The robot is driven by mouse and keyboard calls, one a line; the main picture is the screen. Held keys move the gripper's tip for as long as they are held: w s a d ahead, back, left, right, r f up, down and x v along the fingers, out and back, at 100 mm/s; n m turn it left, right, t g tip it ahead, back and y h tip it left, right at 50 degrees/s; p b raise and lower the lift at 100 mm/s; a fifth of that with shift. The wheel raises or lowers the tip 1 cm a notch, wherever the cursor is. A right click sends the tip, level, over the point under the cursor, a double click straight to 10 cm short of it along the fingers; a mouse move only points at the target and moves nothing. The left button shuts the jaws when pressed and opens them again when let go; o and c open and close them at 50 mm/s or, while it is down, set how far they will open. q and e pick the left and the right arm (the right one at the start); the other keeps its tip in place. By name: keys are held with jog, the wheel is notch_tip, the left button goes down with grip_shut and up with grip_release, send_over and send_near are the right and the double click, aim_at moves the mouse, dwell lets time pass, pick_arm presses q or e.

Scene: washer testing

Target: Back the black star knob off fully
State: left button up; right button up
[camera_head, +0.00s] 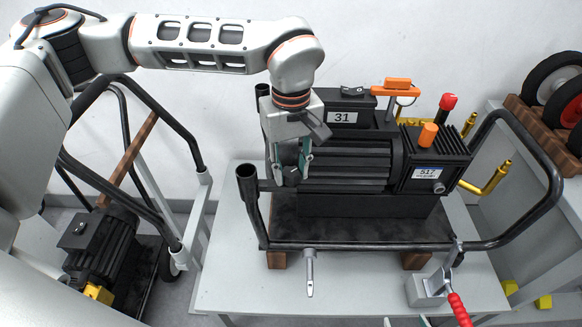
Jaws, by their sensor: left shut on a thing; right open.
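My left gripper (291,172) reaches down from above at the left end of the black pump unit (345,170). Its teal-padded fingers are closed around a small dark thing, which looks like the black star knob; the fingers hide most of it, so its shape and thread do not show. The pump unit is ribbed, with labels "31" and "517", and sits on a black tray frame with a tubular handle. My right gripper (406,321) shows only as fingertips at the bottom edge, apart and empty, in front of the table.
A red-handled toggle clamp (430,289) and a grey pin (310,270) stand at the table's front. An orange-handled part (397,85), an orange knob (428,135) and brass fittings (490,180) crowd the right side. A cart with a motor (98,245) stands left. The table's front left (240,285) is clear.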

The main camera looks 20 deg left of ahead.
pick_arm(q)
jog(key=n, duration=0.3)
jog(key=shift+n, duration=0.4)
jog(key=n, duration=0.3)
jog(key=shift+n, duration=0.3)
jog(key=n, duration=0.3)
jog(key=shift+n+b, duration=0.3)
jog(key=shift+b, duration=0.1)
jog(key=n, duration=0.4)
jog(key=shift+n, duration=0.3)
jog(key=n, duration=0.3)
jog(key=shift+r+n+b, duration=0.1)
jog(key=shift+n+b, duration=0.2)
jog(key=shift+b, duration=0.1)
jog(key=n, duration=0.3)
jog(key=shift+n, duration=0.3)
jog(key=n, duration=0.3)
jog(key=shift+b, duration=0.3)
jog(key=shift+n, duration=1.1)
